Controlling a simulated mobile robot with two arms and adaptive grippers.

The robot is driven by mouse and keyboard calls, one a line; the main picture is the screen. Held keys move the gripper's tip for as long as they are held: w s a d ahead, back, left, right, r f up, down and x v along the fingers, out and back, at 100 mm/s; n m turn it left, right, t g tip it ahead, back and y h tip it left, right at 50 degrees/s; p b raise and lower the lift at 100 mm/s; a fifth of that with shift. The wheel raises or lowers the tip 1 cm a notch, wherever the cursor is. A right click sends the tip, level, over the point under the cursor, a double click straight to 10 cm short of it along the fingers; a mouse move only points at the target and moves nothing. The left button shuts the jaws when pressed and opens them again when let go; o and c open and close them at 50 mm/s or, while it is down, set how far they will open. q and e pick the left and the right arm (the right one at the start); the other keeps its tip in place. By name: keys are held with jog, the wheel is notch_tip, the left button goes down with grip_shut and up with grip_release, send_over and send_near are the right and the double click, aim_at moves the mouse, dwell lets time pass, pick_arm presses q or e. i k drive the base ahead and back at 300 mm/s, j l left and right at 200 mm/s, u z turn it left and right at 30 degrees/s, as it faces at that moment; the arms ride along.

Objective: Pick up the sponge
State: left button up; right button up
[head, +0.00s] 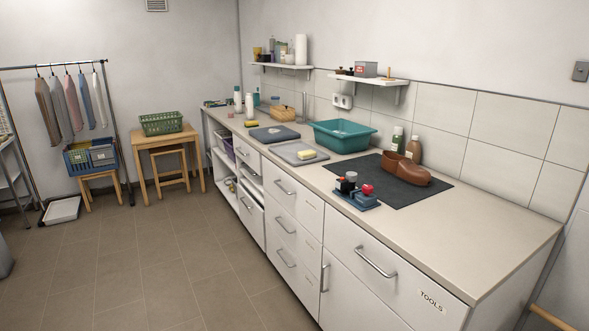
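A small yellow block that looks like the sponge (305,154) lies on a grey tray or board (287,149) on the long counter. The teal basin (325,142) stands just behind and to the right of it, apart from it. Another small yellowish item (250,124) lies farther back along the counter, too small to identify. Neither of my grippers shows in the head view.
The counter (459,233) has drawers below. A dark mat (405,195) holds brown shoes (405,170), with bottles behind. A blue item with a red knob (355,199) sits near the front edge. The counter's right end and the floor (160,265) are clear.

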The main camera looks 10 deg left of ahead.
aim_at(248, 124)
jog(key=i+j+u, duration=0.6)
jog(key=i, duration=0.25)
jog(key=i+j+u, duration=0.1)
jog(key=i+u, duration=0.2)
jog(key=i, duration=0.15)
jog(key=i+u, duration=0.3)
jog(key=i, duration=2.05)
jog(key=i+z, duration=0.15)
jog(key=i, duration=0.3)
jog(key=i+j+z, duration=0.15)
jog(key=i, duration=0.3)
jog(key=i+j+z, duration=0.15)
jog(key=i, duration=0.3)
jog(key=i+j+z, duration=0.15)
jog(key=i, duration=0.3)
jog(key=i+z, duration=0.45)
jog(key=i+j+z, duration=0.2)
jog(key=i+z, duration=0.25)
jog(key=i+j+z, duration=0.25)
jog(key=z, duration=0.2)
jog(key=i, duration=0.05)
